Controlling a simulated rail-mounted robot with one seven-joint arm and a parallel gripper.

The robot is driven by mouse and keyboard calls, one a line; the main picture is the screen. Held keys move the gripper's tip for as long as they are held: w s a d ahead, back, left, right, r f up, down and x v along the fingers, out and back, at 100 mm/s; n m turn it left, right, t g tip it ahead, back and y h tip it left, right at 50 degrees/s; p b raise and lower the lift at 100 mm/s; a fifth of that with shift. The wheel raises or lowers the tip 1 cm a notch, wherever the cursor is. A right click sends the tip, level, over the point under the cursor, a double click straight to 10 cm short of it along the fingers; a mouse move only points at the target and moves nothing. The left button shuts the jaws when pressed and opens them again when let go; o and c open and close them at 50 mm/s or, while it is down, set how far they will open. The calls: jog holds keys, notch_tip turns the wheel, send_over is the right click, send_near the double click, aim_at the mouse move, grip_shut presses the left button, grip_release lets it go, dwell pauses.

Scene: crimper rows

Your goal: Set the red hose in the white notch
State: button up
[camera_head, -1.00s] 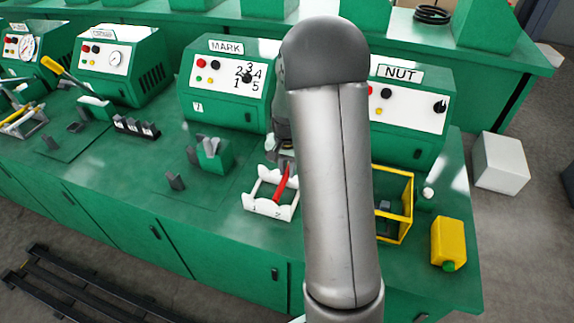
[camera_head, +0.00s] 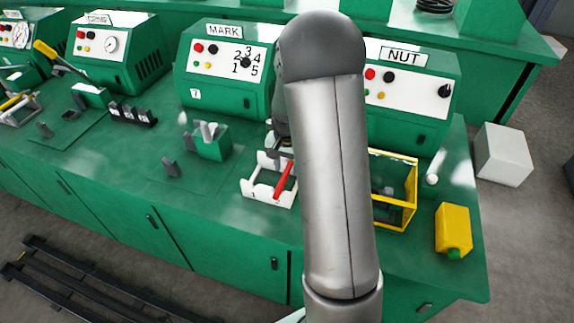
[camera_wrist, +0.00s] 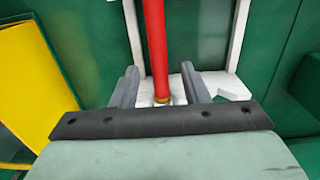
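The red hose (camera_head: 284,180) lies along the right part of a white notched rack (camera_head: 254,188) on the green bench. In the wrist view the hose (camera_wrist: 155,45) runs nearer the rack's left rail, and its brass-coloured end sits between my fingers. My gripper (camera_wrist: 161,86) is open, with a finger on each side of that end and gaps showing. In the head view my gripper (camera_head: 279,146) is at the rack's far end, partly hidden by my arm. I cannot tell whether the hose end rests in a notch or above it.
A yellow-framed bin (camera_head: 410,190) stands right of the rack, partly behind my arm, with a yellow can (camera_head: 453,230) beyond it. A green block with grey prongs (camera_head: 212,145) stands to the left. The MARK (camera_head: 222,75) and NUT (camera_head: 415,95) machines stand behind.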

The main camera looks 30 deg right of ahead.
notch_tip(320, 180, up, 17)
jog(key=b, duration=0.1)
jog(key=shift+r, duration=0.2)
dwell(0.3)
dwell(0.4)
jog(key=s+a+f+n, duration=0.2)
jog(key=s+a+n, duration=0.2)
jog(key=s+a, duration=0.3)
jog(key=s+a+f+n, duration=0.3)
jog(key=s+a+n, duration=0.2)
jog(key=s, duration=1.1)
jog(key=a, duration=0.2)
jog(key=shift+a+f, duration=0.15)
jog(key=shift+a, duration=0.2)
jog(key=shift+s, duration=0.15)
